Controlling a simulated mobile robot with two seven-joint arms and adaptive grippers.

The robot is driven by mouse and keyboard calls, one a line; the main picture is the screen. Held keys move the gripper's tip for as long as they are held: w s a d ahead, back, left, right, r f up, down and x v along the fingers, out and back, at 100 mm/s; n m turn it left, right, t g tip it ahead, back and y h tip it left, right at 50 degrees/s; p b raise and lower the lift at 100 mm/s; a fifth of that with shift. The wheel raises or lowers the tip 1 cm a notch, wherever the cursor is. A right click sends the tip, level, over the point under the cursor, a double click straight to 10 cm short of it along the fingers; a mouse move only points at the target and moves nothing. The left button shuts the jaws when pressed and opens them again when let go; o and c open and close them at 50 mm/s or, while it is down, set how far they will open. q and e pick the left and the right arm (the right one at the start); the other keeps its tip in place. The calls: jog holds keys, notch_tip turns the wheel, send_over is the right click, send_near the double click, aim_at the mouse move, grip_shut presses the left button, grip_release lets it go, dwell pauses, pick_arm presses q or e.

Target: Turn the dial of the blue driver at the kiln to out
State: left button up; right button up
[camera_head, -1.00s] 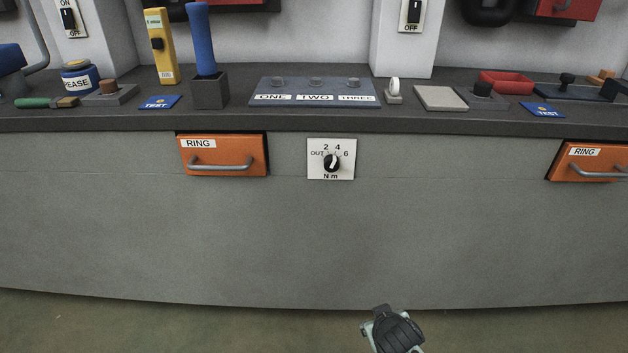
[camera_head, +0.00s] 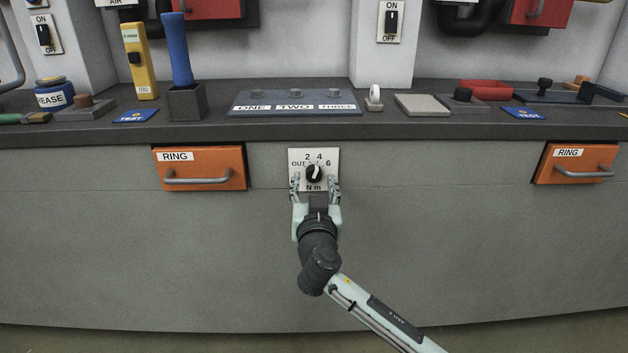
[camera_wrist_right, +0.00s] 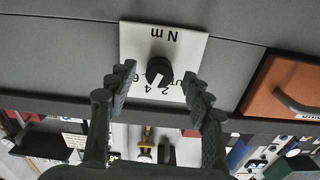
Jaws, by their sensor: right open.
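A white dial plate (camera_head: 328,156) is fixed to the grey bench front, marked OUT, 2, 4, 6 and N m. Its black round dial (camera_head: 314,173) has a white pointer that appears turned up and right, around the 4 to 6 side. The dial also shows upside down in the right wrist view (camera_wrist_right: 159,71). My right gripper (camera_head: 314,186) is open, with one finger on each side of the dial; contact is not visible. A blue driver (camera_head: 179,48) stands upright in a dark holder on the bench. My left gripper is out of view.
Orange RING drawers with grey handles flank the dial, one at left (camera_head: 202,168) and one at right (camera_head: 576,164). The bench top (camera_head: 350,126) overhangs above, carrying a ONE, TWO, THREE panel (camera_head: 294,104). The bench front below is clear.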

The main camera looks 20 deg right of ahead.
jog(key=shift+w+d, duration=0.15)
jog(key=shift+w, duration=0.45)
jog(key=shift+c, duration=0.2)
jog(key=c, duration=1.1)
